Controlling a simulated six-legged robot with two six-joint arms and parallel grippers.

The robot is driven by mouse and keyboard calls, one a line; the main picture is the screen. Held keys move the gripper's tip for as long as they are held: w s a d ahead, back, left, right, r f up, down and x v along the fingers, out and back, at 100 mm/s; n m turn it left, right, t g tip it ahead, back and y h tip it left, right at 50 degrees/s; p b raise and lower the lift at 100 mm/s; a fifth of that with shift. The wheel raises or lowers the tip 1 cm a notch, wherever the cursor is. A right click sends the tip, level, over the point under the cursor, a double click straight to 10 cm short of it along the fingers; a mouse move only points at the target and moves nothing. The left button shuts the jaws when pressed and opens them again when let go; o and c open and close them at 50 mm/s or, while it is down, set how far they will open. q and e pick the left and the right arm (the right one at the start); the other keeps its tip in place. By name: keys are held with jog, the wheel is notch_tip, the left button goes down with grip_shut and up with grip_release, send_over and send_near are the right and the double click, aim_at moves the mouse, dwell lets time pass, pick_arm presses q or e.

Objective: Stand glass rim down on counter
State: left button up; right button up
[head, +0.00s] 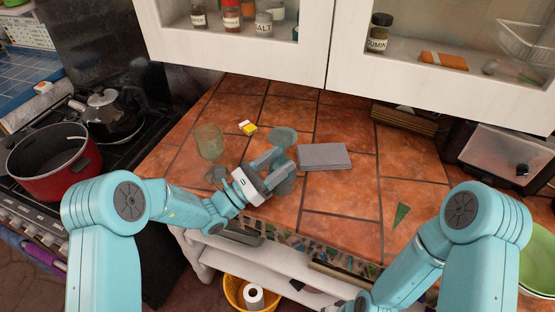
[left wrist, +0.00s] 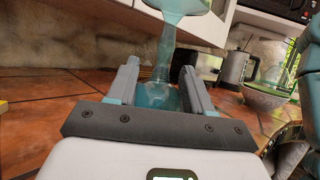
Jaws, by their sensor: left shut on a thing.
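A bluish stemmed glass (head: 283,135) is upside down in my left gripper (head: 272,170), above the front part of the tiled counter (head: 345,200). In the left wrist view its bowl (left wrist: 167,97) is between the two fingers of the gripper (left wrist: 155,92). Its stem rises from the bowl and the foot is on top, near the upper edge of the picture. The gripper is shut on the bowl. The rim is hidden, and I cannot tell whether it touches the counter. My right arm reaches down to the bottom edge, and its fingers are out of the picture.
A greenish stemmed glass (head: 208,141) stands upright to the left. A yellow and white small block (head: 248,128) and a grey flat box (head: 324,157) lie nearby. A green shard-like piece (head: 401,215) lies at the right. Wall cabinets (head: 250,50) overhang the back.

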aim_at(273, 169)
pick_arm(q)
jog(key=shift+f+b, duration=0.35)
jog(key=shift+f, duration=0.1)
dwell(0.4)
jog(key=o, duration=1.1)
jog(key=shift+o, duration=0.2)
jog(key=shift+a+f, duration=0.15)
jog(key=v, duration=0.2)
jog(key=shift+s+a+f+b, duration=0.15)
jog(key=shift+a+b, duration=0.1)
jog(key=shift+b, duration=0.15)
jog(key=s+a+b, duration=0.1)
jog(key=s+a, duration=0.6)
jog(key=a, duration=0.3)
jog(key=shift+b, duration=0.4)
jog(key=shift+a, duration=0.2)
